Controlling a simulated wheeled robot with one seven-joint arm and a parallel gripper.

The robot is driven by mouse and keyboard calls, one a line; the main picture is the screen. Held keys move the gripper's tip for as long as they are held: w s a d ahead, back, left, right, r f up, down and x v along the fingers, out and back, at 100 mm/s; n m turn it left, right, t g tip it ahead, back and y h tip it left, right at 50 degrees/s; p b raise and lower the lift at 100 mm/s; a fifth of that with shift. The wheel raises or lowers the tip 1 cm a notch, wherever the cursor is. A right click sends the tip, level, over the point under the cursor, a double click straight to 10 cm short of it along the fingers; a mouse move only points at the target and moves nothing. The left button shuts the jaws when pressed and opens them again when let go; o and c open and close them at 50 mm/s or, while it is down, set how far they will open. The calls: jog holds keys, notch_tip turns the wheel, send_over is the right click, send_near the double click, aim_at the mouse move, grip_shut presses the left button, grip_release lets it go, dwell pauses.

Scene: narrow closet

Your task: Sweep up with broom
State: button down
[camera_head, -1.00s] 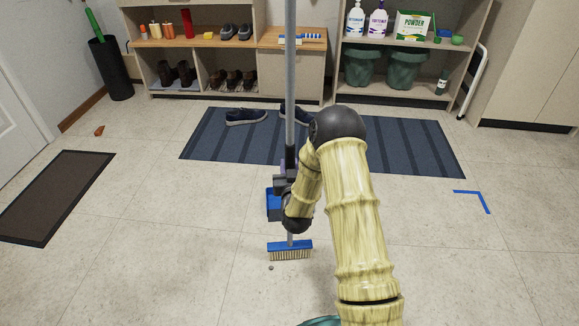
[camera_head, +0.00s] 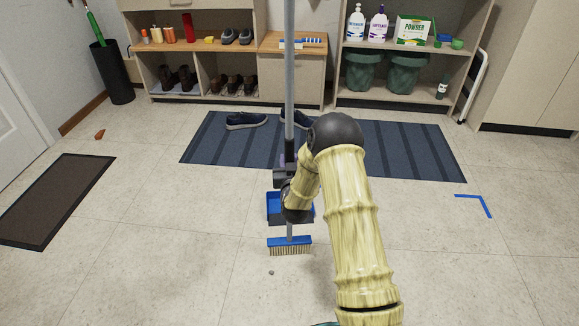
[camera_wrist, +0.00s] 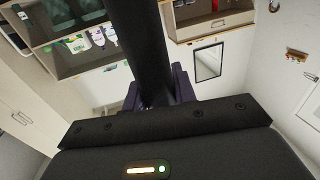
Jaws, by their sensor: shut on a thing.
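The broom has a long grey handle (camera_head: 290,90) and a blue head with pale bristles (camera_head: 290,246). It stands nearly upright with the bristles at the floor. My gripper (camera_head: 284,178) is shut on the handle, partly hidden by my arm. In the wrist view, the purple fingers of my gripper (camera_wrist: 160,92) close around the dark-looking handle (camera_wrist: 147,45). A blue dustpan (camera_head: 274,208) lies just behind the broom head, partly covered by my arm and the handle. A small grey bit of debris (camera_head: 271,272) lies on the floor in front of the bristles, apart from them.
A striped blue rug (camera_head: 400,150) with dark shoes (camera_head: 246,120) lies behind. A brown mat (camera_head: 55,200) is at left, near an orange-brown scrap (camera_head: 99,134). A blue corner mark (camera_head: 475,199) is at right. Shelves (camera_head: 230,60) line the back. Floor around the broom is open.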

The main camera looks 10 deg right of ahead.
jog(key=w+d+b, duration=0.1)
jog(key=w+b, duration=0.1)
jog(key=w, duration=0.8)
jog(key=shift+w+d+r, duration=0.15)
jog(key=shift+w, duration=0.25)
jog(key=shift+w, duration=0.1)
jog(key=w+d+r+b, duration=0.1)
jog(key=w+b, duration=0.2)
jog(key=w, duration=0.5)
jog(key=shift+w+r, duration=0.35)
jog(key=shift+w, duration=0.05)
dwell(0.5)
jog(key=shift+w+d, duration=0.1)
jog(key=shift+w, duration=0.25)
dwell(0.4)
